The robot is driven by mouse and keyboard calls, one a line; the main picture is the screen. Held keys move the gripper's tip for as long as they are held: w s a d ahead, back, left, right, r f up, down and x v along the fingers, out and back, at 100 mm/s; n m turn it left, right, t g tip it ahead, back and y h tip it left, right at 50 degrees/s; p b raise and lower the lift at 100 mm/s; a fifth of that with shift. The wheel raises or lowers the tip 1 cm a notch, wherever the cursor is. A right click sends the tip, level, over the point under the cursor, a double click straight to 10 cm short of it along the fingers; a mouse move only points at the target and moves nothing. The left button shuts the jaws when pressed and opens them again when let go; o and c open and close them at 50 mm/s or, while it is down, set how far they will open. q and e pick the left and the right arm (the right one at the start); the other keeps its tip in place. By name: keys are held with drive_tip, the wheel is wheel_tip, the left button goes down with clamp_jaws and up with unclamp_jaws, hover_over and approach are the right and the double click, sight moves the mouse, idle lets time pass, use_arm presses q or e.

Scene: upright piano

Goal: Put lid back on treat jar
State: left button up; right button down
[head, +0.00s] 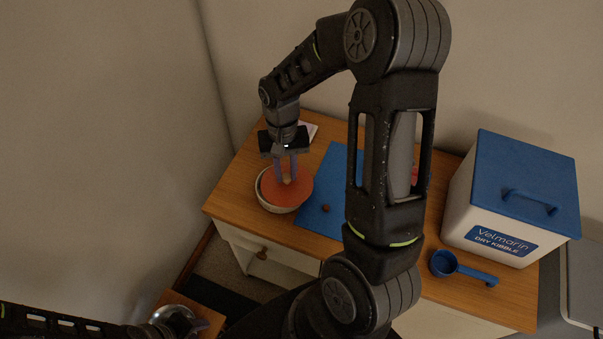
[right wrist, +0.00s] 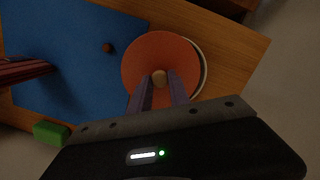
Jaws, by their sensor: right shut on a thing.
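My right gripper (head: 288,181) is shut on the knob of a round orange-red lid (head: 299,192). The lid and its pale wooden knob also show in the right wrist view, with the fingertips (right wrist: 160,76) either side of the knob. A white round jar (head: 268,203) stands on the wooden top, under the lid. The lid covers most of its mouth but is off to one side, so a strip of pale rim (right wrist: 204,69) shows. I cannot tell whether lid and rim touch.
A blue mat (head: 318,212) with a small brown ball (head: 326,208) lies beside the jar. My right arm hides the cabinet's middle. A blue-lidded kibble bin (head: 500,205) and a blue scoop (head: 446,263) stand at the right. A green block (right wrist: 50,132) shows in the wrist view.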

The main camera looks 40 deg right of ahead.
drive_tip(key=shift+w+a, duration=0.55)
drive_tip(key=shift+w, duration=0.2)
idle(0.5)
drive_tip(key=shift+f, duration=0.15)
idle(1.1)
idle(0.3)
drive_tip(key=c, duration=0.7)
unclamp_jaws()
drive_tip(key=shift+o, duration=0.2)
wheel_tip(320, 180, up, 7)
drive_tip(key=p, duration=0.5)
drive_tip(key=shift+c, duration=0.5)
